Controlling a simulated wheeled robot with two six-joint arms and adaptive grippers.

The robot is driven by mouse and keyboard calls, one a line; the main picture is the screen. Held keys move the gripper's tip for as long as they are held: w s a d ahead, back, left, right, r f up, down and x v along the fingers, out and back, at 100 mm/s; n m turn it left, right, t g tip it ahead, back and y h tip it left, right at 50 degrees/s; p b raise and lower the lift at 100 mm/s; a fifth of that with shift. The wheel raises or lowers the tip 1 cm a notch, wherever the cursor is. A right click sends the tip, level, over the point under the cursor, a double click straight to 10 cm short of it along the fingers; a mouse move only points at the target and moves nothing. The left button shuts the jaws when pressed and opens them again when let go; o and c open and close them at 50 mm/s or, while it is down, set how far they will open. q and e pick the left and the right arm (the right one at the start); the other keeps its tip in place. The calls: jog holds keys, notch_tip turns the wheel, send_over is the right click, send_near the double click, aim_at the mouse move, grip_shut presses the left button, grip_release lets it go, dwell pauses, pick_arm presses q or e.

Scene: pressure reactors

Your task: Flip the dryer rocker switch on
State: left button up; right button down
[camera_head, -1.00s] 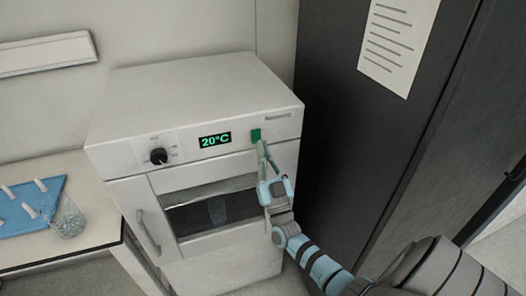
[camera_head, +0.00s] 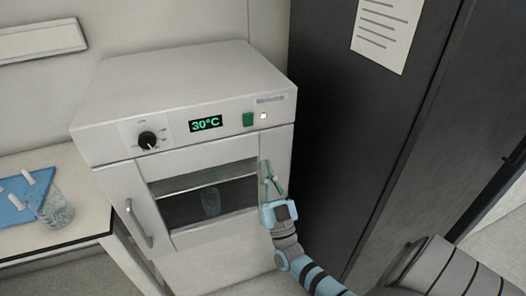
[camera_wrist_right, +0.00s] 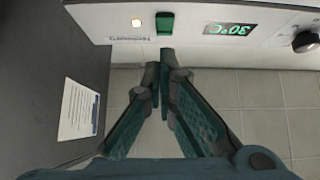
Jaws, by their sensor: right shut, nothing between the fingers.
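The white dryer (camera_head: 190,90) stands in the middle of the head view. Its green rocker switch (camera_head: 248,120) is on the front panel, right of the display (camera_head: 206,124), which reads 30°C. A small indicator lamp (camera_head: 263,116) right of the switch is lit. In the right wrist view, the switch (camera_wrist_right: 165,23) and lit lamp (camera_wrist_right: 136,22) show at the top. My right gripper (camera_head: 264,162) is shut and empty, below the switch and apart from it; its fingertips (camera_wrist_right: 160,66) show in the wrist view. My left gripper is not in view.
The dryer has a dial (camera_head: 148,140) and a windowed door with a handle (camera_head: 139,222); a glass shows inside. A dark cabinet (camera_head: 340,130) stands close on the right. A blue mat (camera_head: 14,210) and a beaker (camera_head: 56,208) are on the left bench.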

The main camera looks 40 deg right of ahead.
jog(key=s+f, duration=0.1)
jog(key=a+f, duration=0.1)
jog(key=f, duration=0.1)
jog(key=shift+s+b, duration=0.3)
jog(key=shift+s, duration=0.1)
jog(key=shift+w+d, duration=0.1)
